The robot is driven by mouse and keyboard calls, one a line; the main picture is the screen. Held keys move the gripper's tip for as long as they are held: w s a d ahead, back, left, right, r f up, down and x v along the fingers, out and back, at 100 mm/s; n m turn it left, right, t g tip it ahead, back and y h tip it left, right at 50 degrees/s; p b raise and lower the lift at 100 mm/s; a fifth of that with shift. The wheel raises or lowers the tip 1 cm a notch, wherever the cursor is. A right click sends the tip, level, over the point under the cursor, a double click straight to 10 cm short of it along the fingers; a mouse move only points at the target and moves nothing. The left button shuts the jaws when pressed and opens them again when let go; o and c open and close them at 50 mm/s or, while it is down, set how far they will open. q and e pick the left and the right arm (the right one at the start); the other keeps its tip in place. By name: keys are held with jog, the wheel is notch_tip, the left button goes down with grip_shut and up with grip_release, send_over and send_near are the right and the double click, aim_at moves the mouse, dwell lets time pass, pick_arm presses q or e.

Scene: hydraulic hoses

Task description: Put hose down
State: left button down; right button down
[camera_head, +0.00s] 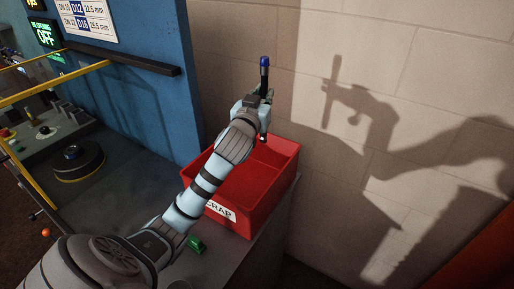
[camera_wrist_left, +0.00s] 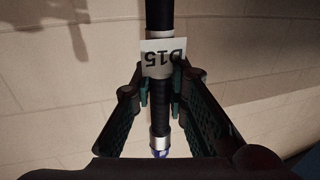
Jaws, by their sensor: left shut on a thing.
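My left gripper (camera_head: 257,101) is shut on a short black hose (camera_head: 264,82) and holds it about upright above the far part of a red bin (camera_head: 276,193). The hose's upper end has a blue tip. In the left wrist view my gripper (camera_wrist_left: 161,84) has one finger on each side of the hose (camera_wrist_left: 159,17). A white tag reading D15, upside down, sits on the hose at the fingers. A silver fitting and a blue tip show at its near end. My arm hides part of the bin. My right gripper is not in view.
The bin's label (camera_head: 220,211) is partly hidden; "RAP" is readable. A small green object (camera_head: 196,243) lies on the grey bench. A blue panel (camera_head: 150,105) stands to the left, beside a yellow-framed machine. A pale block wall (camera_head: 420,60) is close behind the bin.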

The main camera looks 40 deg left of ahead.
aim_at(263, 143)
pick_arm(q)
notch_tip(263, 143, down, 15)
jog(key=b, duration=0.2)
jog(key=shift+r+b, duration=0.1)
jog(key=shift+b, duration=0.25)
jog(key=shift+f+b, duration=0.55)
jog(key=shift+s, duration=0.1)
jog(key=c, duration=1.6)
grip_release()
jog(key=shift+f, duration=0.2)
